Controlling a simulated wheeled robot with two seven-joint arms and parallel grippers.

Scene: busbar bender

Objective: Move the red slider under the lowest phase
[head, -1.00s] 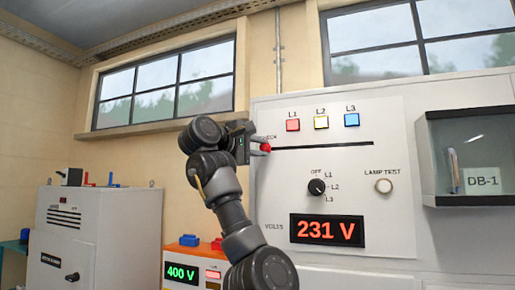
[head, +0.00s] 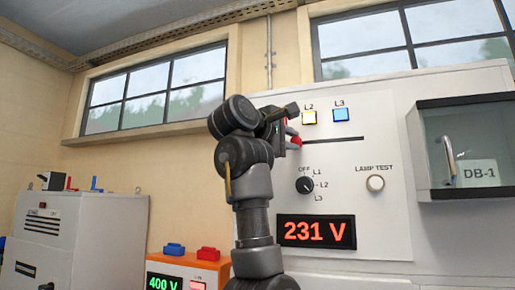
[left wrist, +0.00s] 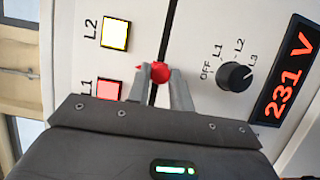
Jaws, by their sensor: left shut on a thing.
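The red slider (head: 294,142) is on the dark slot (head: 335,139) of the white panel. In the left wrist view the red slider (left wrist: 160,72) sits between the fingertips of my left gripper (left wrist: 161,76), which is shut on it. In the head view my left gripper (head: 290,135) hides the L1 lamp; the L2 lamp (head: 309,118) and blue L3 lamp (head: 341,115) show. The voltmeter (head: 316,231) reads 231 V. The selector knob (head: 305,185) appears turned toward L3. My right gripper is out of view.
The slot runs clear to the right of the slider. A lamp-test button (head: 375,183) is right of the knob. A glass-fronted DB-1 box (head: 467,105) juts out at the right. A 400 V unit (head: 180,266) and a grey cabinet (head: 75,240) stand at the left.

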